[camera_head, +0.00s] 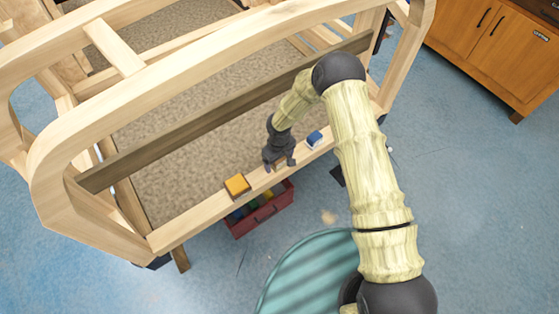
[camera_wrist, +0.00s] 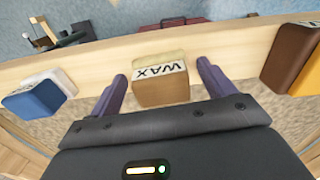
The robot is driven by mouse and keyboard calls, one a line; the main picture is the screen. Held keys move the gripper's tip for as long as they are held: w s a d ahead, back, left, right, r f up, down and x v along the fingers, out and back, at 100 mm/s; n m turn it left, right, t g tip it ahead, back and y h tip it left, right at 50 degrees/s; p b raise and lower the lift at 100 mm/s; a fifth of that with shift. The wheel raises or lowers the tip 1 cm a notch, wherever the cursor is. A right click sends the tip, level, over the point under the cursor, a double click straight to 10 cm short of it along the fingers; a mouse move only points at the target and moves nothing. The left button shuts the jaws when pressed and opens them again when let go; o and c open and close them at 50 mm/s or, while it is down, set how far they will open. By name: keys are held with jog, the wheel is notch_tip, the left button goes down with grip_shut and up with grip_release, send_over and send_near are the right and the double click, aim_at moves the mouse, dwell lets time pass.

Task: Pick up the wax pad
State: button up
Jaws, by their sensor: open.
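The wax pad (camera_wrist: 160,78) is a small tan block with a white label reading WAX. It sits on a wooden rail (camera_wrist: 220,45) of the frame. In the wrist view it stands between the two fingers of my open gripper (camera_wrist: 160,88), with a visible gap on either side. In the head view my gripper (camera_head: 278,163) points down at the rail, and the wax pad is mostly hidden by it.
A blue-and-white block (camera_head: 315,139) sits on the rail to the right of my gripper, and an orange-and-brown block (camera_head: 237,186) to the left. A red bin (camera_head: 262,213) with coloured items stands below the rail. A wooden cabinet (camera_head: 500,50) is at the upper right.

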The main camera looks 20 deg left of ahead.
jog(key=shift+s, duration=0.2)
jog(key=c, duration=0.4)
jog(key=shift+w, duration=0.1)
jog(key=c, duration=0.7)
notch_tip(320, 180, up, 10)
jog(key=shift+b, duration=0.9)
